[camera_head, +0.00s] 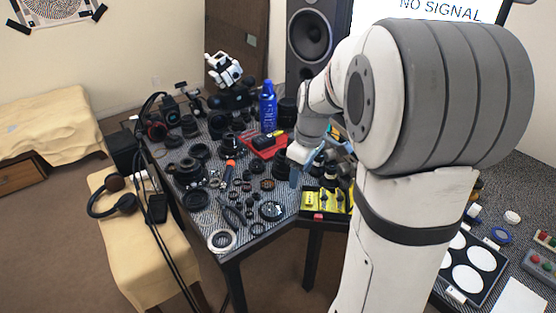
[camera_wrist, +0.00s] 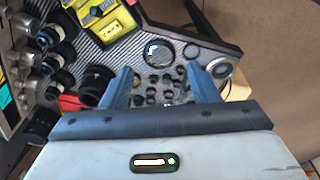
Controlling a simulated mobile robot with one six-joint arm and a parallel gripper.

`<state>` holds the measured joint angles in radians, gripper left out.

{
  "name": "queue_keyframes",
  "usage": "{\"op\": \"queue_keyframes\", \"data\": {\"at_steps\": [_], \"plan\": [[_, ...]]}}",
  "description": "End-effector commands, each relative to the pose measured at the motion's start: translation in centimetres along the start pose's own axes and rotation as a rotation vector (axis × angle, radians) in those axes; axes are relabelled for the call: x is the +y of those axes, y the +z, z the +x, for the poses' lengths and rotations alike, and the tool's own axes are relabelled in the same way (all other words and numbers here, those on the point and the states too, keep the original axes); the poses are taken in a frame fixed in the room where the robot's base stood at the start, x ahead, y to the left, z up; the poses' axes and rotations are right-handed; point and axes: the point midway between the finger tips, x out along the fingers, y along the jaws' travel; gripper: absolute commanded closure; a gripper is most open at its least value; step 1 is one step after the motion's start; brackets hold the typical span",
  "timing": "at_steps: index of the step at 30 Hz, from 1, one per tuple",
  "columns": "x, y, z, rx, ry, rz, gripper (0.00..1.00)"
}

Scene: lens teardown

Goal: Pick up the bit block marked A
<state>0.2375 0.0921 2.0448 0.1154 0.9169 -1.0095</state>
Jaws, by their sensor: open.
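A yellow block with dark fittings (camera_head: 325,202) lies near the front edge of the dark table, left of my arm. It may be the bit block, but I cannot read a letter A on it. A yellow block also shows at the top left of the wrist view (camera_wrist: 100,24), partly cut off by the frame. My gripper (camera_wrist: 162,82) is open, with its two blue fingers apart over small dark parts and nothing held between them. In the head view my gripper (camera_head: 310,158) is above the table, partly hidden by my arm, behind the yellow block.
Lens rings and small parts crowd the table (camera_head: 285,228). A blue spray can (camera_head: 268,106) stands near a red tray (camera_head: 266,152). In the wrist view, dark cylinders line the left and a ring (camera_wrist: 220,68) lies near the table edge. A yellow-covered bench (camera_head: 150,255) stands at left.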

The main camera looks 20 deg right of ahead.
Motion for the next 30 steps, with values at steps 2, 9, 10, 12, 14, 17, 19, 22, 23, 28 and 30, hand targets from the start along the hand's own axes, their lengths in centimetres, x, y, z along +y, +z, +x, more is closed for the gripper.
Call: {"op": "queue_keyframes", "data": {"at_steps": [2, 9, 10, 12, 14, 17, 19, 22, 23, 28, 30], "plan": [[3.6, 0.0, 3.6, -0.003, -0.027, -0.101, 0.45], [10.3, 0.7, 9.7, 0.017, -0.07, -0.35, 0.45], [10.7, 0.8, 10.1, 0.019, -0.073, -0.369, 0.45], [11.5, 1.0, 10.9, 0.023, -0.077, -0.4, 0.45], [11.8, 1.1, 11.4, 0.025, -0.079, -0.417, 0.45], [11.9, 1.1, 12.5, 0.027, -0.081, -0.428, 0.45], [11.8, 1.1, 13.3, 0.026, -0.082, -0.428, 0.45], [11.7, 1.1, 14.3, 0.027, -0.081, -0.427, 0.45], [11.6, 1.1, 14.7, 0.027, -0.081, -0.426, 0.45], [11.2, 0.9, 17.3, 0.026, -0.083, -0.426, 0.45], [11.2, 0.9, 18.2, 0.026, -0.081, -0.426, 0.45]]}}
